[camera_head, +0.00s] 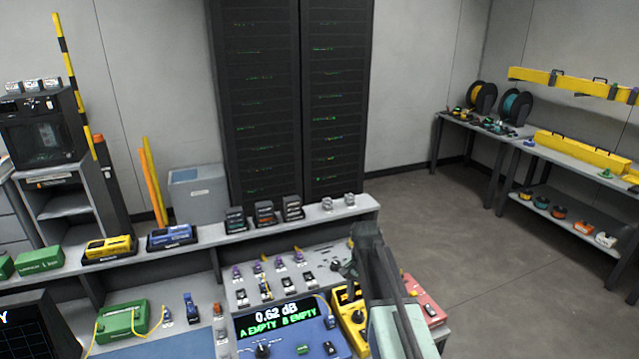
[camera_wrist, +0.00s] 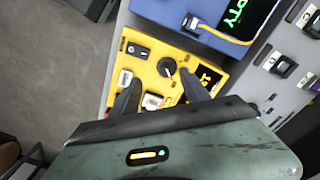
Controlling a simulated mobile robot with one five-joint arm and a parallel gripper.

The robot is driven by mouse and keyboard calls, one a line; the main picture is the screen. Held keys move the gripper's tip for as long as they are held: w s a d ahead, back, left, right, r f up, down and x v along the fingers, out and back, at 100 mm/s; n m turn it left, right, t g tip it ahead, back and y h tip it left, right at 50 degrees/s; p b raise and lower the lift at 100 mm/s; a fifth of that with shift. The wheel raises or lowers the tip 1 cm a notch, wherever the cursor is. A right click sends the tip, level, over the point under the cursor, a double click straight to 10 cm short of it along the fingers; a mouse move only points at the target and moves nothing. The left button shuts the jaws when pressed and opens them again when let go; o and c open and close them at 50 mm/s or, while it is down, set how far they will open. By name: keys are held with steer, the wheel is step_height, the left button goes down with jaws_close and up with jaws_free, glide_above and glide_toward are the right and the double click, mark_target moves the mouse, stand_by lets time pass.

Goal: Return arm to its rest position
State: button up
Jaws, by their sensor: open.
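My arm (camera_head: 392,318) reaches up from the lower right of the head view, in front of the bench's right end. My gripper shows in the wrist view (camera_wrist: 160,88), with two dark fingers apart and nothing between them but the yellow device behind. The yellow device (camera_wrist: 146,47) has a black knob, a rocker switch and pale sockets. It also shows in the head view (camera_head: 347,318), just left of my arm and partly hidden by it. In the wrist view the fingers overlap its lower part; I cannot tell whether they touch it.
A blue meter (camera_head: 285,332) reading 0.62 dB stands left of the yellow device. A red device (camera_head: 425,300) sits right of my arm. A raised shelf (camera_head: 205,238) carries several modules. Dark server racks (camera_head: 290,100) stand behind. The floor (camera_head: 490,235) to the right is clear.

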steer(key=s+n, duration=0.7)
steer(key=s, duration=0.6)
steer(key=shift+s+a, duration=0.15)
steer(key=shift+s, duration=0.2)
stand_by(0.9)
